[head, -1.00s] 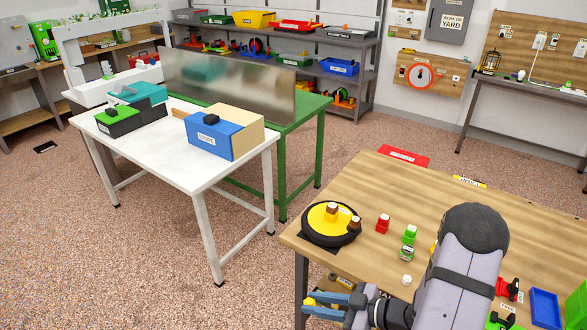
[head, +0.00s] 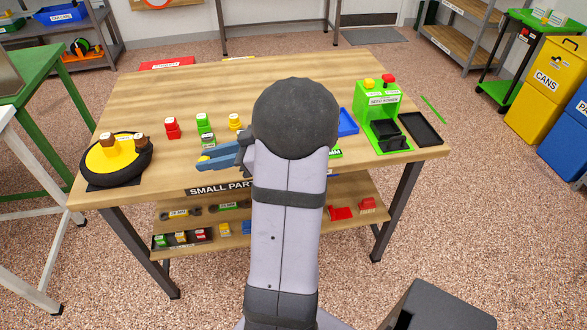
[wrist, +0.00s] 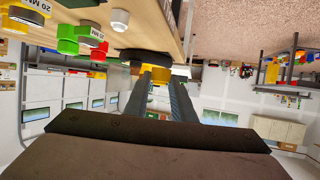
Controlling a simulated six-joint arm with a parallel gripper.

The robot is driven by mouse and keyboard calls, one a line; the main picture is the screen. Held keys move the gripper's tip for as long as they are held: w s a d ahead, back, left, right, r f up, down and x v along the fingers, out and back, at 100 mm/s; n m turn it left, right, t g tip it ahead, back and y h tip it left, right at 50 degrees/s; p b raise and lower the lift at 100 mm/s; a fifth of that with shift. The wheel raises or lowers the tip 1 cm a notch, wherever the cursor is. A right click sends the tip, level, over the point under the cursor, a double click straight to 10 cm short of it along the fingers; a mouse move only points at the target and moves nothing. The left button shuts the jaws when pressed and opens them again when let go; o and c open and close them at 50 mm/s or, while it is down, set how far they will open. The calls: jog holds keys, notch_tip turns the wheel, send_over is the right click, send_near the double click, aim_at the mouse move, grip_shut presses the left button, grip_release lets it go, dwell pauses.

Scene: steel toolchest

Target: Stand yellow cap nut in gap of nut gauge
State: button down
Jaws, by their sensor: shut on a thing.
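My gripper (head: 207,160) is shut on the yellow cap nut (head: 205,158) and holds it just in front of the table's near edge, left of my arm. In the wrist view the nut (wrist: 158,76) shows between the two finger ends (wrist: 163,85). Red (head: 172,127), green (head: 203,121) and yellow (head: 234,121) pieces stand on the table behind the gripper.
A black and yellow turntable (head: 115,160) with brown knobs lies at the table's left. A green stand (head: 376,105) and black tray (head: 420,128) are at right. Labelled parts (head: 182,238) lie on the lower shelf. The back middle of the wooden tabletop (head: 230,82) is clear.

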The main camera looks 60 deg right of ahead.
jog(key=s+d+r+m+t+h+b, duration=0.1)
jog(key=s+d+r+m+h, duration=0.25)
jog(key=d, duration=0.25)
jog(key=s+d+r+m+h+b, duration=0.2)
jog(key=d+r+m+h, duration=0.2)
jog(key=d+r, duration=0.15)
jog(key=s+d+f+m+g+h, duration=0.3)
jog(key=s+d+f+m+h, duration=0.1)
jog(key=s+d+m+h, duration=0.2)
jog(key=shift+d+m+h, duration=0.45)
jog(key=shift+d+h, duration=0.4)
jog(key=shift+h, duration=0.1)
jog(key=shift+f, duration=0.1)
notch_tip(320, 180, down, 6)
jog(key=b, duration=0.4)
jog(key=shift+w+f, duration=0.1)
jog(key=shift+f, duration=0.05)
notch_tip(320, 180, down, 4)
jog(key=b, duration=0.2)
jog(key=shift+b, duration=0.3)
jog(key=shift+r, duration=0.2)
